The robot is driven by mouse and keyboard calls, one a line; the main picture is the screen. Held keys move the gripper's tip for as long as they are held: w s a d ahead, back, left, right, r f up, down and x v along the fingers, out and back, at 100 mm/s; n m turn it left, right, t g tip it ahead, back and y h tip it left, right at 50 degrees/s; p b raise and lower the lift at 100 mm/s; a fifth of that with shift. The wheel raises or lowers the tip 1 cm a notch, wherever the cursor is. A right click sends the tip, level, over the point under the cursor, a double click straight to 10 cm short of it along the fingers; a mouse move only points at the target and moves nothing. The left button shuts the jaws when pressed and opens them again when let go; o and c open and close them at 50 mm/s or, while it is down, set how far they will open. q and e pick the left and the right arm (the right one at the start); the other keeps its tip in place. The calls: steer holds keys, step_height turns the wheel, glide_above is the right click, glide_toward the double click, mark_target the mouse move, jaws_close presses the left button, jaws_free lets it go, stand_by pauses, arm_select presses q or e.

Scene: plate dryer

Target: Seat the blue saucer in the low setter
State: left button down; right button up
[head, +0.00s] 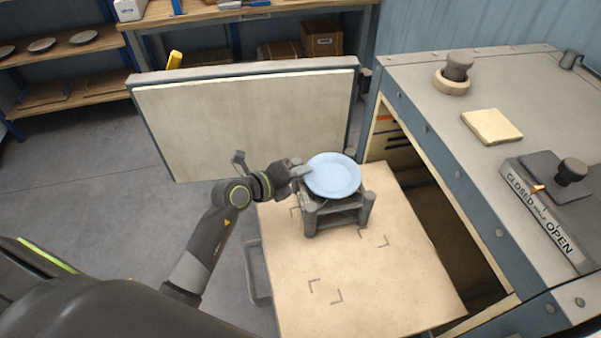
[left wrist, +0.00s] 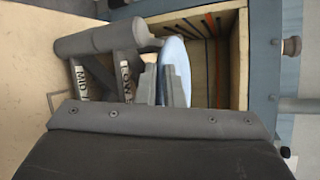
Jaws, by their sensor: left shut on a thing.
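The blue saucer (head: 333,177) is pale blue and looks about level over the grey low setter (head: 338,216), covering much of its top. My left gripper (head: 303,171) is shut on the saucer's left rim in the head view. In the left wrist view, the saucer (left wrist: 177,58) shows nearly edge-on at the gripper fingers (left wrist: 165,84). The setter (left wrist: 92,46) is beside it there, with lettering on its bars, one seeming to read LOW. I cannot tell whether the saucer touches the setter. My right gripper is not in view.
The setter stands on a pale board (head: 385,285) with dark corner marks. An open door panel (head: 250,120) stands behind. A grey-blue cabinet (head: 450,150) with an open front is at the right, close to the setter. The board's front part is clear.

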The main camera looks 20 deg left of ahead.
arm_select(q)
steer(key=shift+f, duration=0.2)
steer(key=c, duration=2)
jaws_free()
steer(key=shift+f, duration=0.1)
steer(key=o, duration=0.4)
steer(key=shift+o, duration=0.2)
steer(key=shift+r, duration=0.3)
steer(key=v, duration=1.2)
steer(key=shift+f+b, duration=0.15)
steer(key=shift+b, duration=0.15)
